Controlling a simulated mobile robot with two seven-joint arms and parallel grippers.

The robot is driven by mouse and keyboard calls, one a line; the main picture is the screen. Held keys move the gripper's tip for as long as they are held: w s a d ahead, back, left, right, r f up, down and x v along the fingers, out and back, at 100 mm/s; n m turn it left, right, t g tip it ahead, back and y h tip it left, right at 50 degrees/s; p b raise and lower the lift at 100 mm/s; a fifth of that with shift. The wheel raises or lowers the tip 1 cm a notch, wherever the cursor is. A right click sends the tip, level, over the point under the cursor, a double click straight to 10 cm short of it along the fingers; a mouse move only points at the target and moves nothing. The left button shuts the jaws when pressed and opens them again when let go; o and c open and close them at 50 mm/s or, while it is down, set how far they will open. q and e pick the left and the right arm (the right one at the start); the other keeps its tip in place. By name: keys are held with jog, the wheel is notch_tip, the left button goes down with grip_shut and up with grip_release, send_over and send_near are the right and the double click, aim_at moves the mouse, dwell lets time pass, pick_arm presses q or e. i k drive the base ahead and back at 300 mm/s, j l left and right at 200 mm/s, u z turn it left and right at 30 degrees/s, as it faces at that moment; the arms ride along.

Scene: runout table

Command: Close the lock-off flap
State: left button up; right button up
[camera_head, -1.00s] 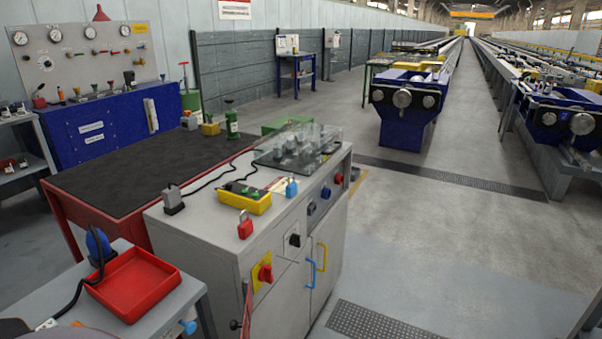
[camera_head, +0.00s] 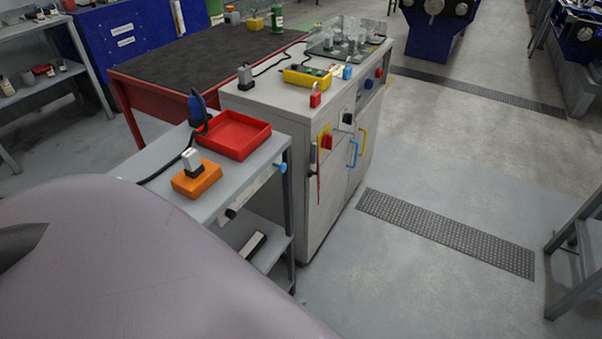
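A grey cabinet (camera_head: 270,100) stands in the middle of the head view. On its front is a red switch handle (camera_head: 326,142) on a yellow plate. A thin dark upright part (camera_head: 313,160) with a red strip (camera_head: 318,188) below it stands out at the left of this switch. I cannot tell whether this is the lock-off flap, or how far the flap is open. A red padlock (camera_head: 315,97) and a blue padlock (camera_head: 347,71) are on the cabinet top. Neither of my grippers is in view.
A grey trolley (camera_head: 232,180) beside the cabinet carries a red tray (camera_head: 236,140) and an orange box (camera_head: 196,181). A dark-topped red bench (camera_head: 190,62) is behind. The floor right of the cabinet is clear, with a flat grating (camera_head: 445,233). A grey frame (camera_head: 577,255) stands at right.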

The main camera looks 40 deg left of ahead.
aim_at(310, 172)
jog(key=k, duration=0.75)
jog(key=k+u, duration=0.1)
jog(key=u, duration=0.3)
jog(key=k+u, duration=0.1)
jog(key=u, duration=0.3)
jog(key=i+j+u, duration=0.1)
jog(key=u, duration=0.3)
jog(key=i+j+u, duration=0.1)
jog(key=u, duration=0.3)
jog(key=i+u, duration=0.15)
jog(key=u, duration=0.3)
